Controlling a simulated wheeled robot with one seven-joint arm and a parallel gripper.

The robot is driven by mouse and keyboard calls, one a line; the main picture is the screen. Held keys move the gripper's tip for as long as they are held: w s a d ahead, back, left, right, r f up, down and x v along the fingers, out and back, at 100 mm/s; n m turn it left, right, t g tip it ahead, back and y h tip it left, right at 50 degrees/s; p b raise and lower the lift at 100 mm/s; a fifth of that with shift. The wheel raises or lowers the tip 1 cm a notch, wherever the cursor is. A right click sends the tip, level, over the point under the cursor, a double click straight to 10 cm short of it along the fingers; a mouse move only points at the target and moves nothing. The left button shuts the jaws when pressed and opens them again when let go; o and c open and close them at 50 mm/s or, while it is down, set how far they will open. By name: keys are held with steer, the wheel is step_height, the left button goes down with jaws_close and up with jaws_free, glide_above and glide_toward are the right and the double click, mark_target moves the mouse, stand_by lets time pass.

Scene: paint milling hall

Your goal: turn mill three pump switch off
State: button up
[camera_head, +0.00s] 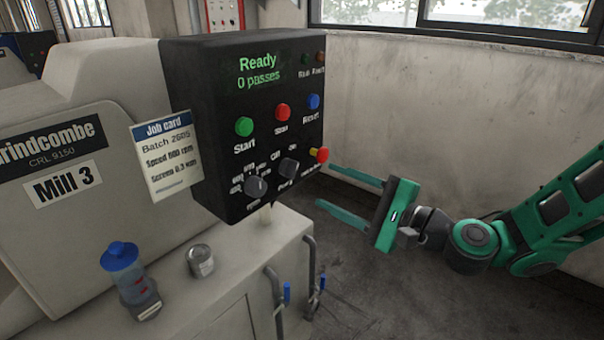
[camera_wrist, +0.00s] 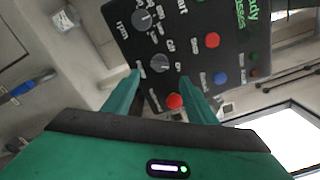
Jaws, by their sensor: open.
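The Mill 3 control box (camera_head: 225,95) is black, with a green "Ready, 0 passes" display. The pump switch (camera_head: 288,168) is a dark grey rotary knob low on its face, with off and on marks above it. In the wrist view the pump switch (camera_wrist: 160,63) lies just beyond and between my fingertips. Which mark its pointer faces is too small to tell. My gripper (camera_head: 324,185) is open and empty, its two green fingers pointing at the lower right of the panel. In the wrist view my gripper (camera_wrist: 160,80) shows a gap between the fingers.
A larger selector knob (camera_head: 255,186) is at left. A blue-lidded bottle (camera_head: 122,265) and can (camera_head: 200,261) stand below.

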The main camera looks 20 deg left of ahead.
mark_target(294, 175)
steer(key=x, duration=1)
steer(key=shift+s, duration=0.1)
steer(key=c, duration=1.1)
steer(key=shift+n, duration=0.4)
steer(key=n, duration=0.5)
steer(key=shift+s+f, duration=0.1)
steer(key=shift+f, duration=0.1)
steer(key=n, duration=0.6)
steer(key=shift+f, duration=0.25)
